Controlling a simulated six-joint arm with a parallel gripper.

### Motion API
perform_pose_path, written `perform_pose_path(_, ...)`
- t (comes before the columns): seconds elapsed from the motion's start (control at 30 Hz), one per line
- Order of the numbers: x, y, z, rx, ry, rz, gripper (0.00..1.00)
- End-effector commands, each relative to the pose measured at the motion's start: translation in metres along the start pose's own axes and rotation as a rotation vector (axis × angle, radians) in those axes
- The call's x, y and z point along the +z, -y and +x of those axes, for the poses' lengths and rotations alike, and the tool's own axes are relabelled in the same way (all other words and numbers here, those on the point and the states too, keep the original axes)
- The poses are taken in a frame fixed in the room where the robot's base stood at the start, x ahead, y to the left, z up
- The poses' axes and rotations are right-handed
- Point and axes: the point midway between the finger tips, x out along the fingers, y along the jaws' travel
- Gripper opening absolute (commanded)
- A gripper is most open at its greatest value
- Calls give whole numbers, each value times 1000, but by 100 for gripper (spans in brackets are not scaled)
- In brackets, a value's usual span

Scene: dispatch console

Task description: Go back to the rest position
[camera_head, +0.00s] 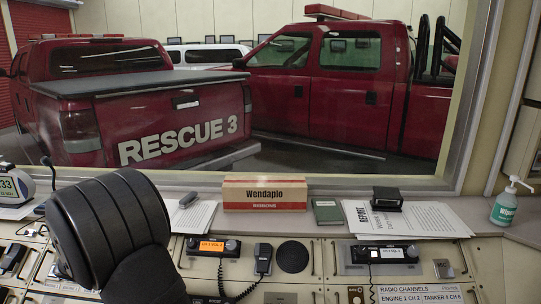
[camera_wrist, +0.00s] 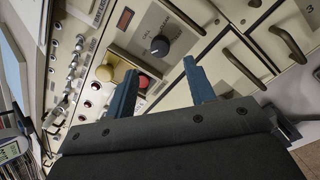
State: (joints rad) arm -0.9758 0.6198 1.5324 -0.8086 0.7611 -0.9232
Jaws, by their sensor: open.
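My gripper (camera_wrist: 159,66) shows in the wrist view as two blue fingers spread apart, with nothing between them. It is over a cream console panel with a black knob (camera_wrist: 160,45) beyond the fingertips. The gripper cannot be made out in the head view, where a large black ridged shape at lower left hides part of the console.
In the head view, a Wendaplo box (camera_head: 264,194), a green notebook (camera_head: 327,212), papers (camera_head: 430,219) and a pump bottle (camera_head: 506,204) stand along the ledge under the window. Two radios with handsets, one orange-lit (camera_head: 212,247) and one white-lit (camera_head: 384,253), sit on the console. Drawer handles (camera_wrist: 287,43) show in the wrist view.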

Motion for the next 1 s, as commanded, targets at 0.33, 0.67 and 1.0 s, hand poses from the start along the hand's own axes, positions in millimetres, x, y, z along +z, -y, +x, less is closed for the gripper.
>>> perform_pose_path(0.33,0,0,59,-1,0,0,50)
perform_pose_path(0.67,0,0,75,1,0,1,50)
perform_pose_path(1.0,0,0,71,1,0,2,50)
